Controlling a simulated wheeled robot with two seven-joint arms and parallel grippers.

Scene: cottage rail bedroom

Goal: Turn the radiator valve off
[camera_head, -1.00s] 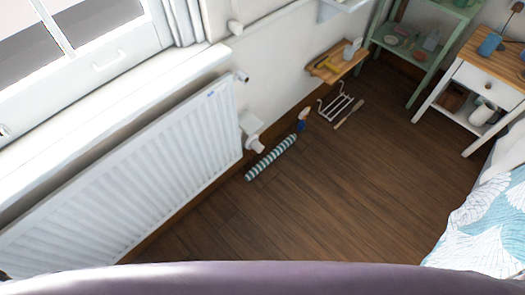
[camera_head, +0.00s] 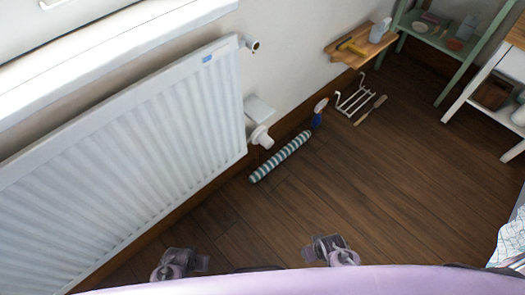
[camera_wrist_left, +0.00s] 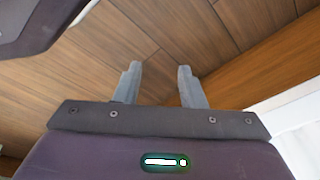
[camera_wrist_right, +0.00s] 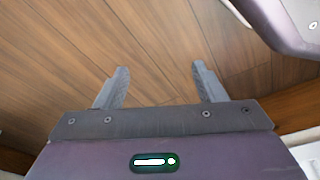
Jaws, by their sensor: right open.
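The white panel radiator (camera_head: 120,165) stands along the wall under the window sill at the left of the head view. A white valve knob (camera_head: 262,137) sticks out past its lower right end, with a white box-like part beside it. My left gripper (camera_head: 187,264) is at the bottom of the head view, low in front of the radiator. In the left wrist view its fingers (camera_wrist_left: 160,68) are apart with nothing between them. My right gripper (camera_head: 328,245) is further right, over the floor, open and empty in the right wrist view (camera_wrist_right: 160,68). Both are apart from the valve.
A striped roll (camera_head: 281,157) lies on the floor just below the valve. A blue-and-white brush-like item (camera_head: 318,112), a white rack (camera_head: 354,99) and a wooden stick (camera_head: 370,110) lie beyond it. A wooden wall shelf (camera_head: 362,45) holds small items. The middle floor is clear.

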